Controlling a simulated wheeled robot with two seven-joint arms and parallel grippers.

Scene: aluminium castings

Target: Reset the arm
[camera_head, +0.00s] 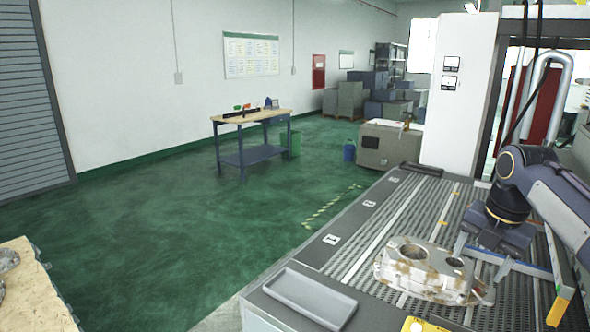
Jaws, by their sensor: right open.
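My right arm (552,205) comes in from the right edge, and its right gripper (481,260) points down over the slatted metal table (395,215). The gripper's fingers are spread and nothing shows between them. A grey aluminium casting (425,268) with round openings and brownish patches lies on the table, just left of and in front of the gripper. From this view I cannot tell whether a fingertip touches the casting. My left arm and left gripper are not in view.
An empty grey tray (310,297) sits at the table's near left corner. A blue and yellow bar (520,267) runs beside the casting. A white cabinet (462,90) stands behind the table. A workbench (250,135) stands far off, with open green floor (200,230) before it.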

